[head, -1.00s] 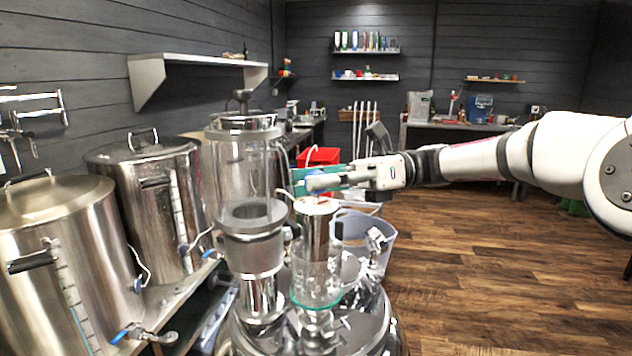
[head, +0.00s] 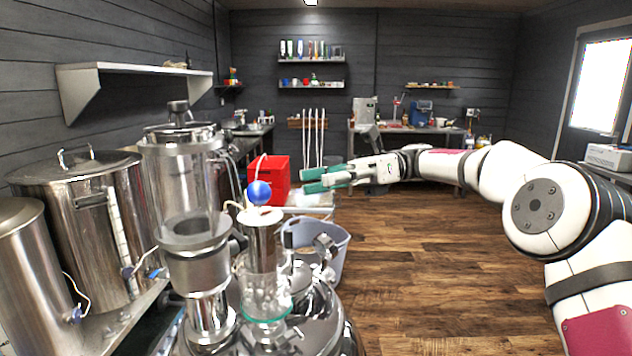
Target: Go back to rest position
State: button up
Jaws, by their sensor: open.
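My gripper (head: 318,180) is in the middle of the head view, with its green-tipped fingers pointing left. It is open and nothing shows between its fingers. My white arm reaches in from the right side. No marked rest position shows.
Steel kettles (head: 88,235) and a glass cylinder (head: 187,190) crowd the left. A red bin (head: 268,180) and a grey tub (head: 330,245) stand behind the column. A workbench (head: 440,130) is at the back. The wooden floor (head: 430,270) at right is clear.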

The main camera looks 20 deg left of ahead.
jog(key=shift+s, duration=0.1)
jog(key=s+d+f+n+t+h, duration=0.3)
jog(key=s+d+t, duration=0.3)
jog(key=s+d, duration=0.3)
jog(key=s+d+f+n+t+h+p, duration=0.1)
jog(key=s+d+f+n+t+h, duration=0.3)
jog(key=s+d, duration=0.6)
jog(key=s+d+f+n+t+h, duration=0.4)
jog(key=s+d+t, duration=0.3)
jog(key=s+d, duration=0.3)
jog(key=d+n+h, duration=0.1)
jog(key=d, duration=0.3)
jog(key=shift+d+t+p, duration=0.3)
jog(key=shift+d, duration=0.1)
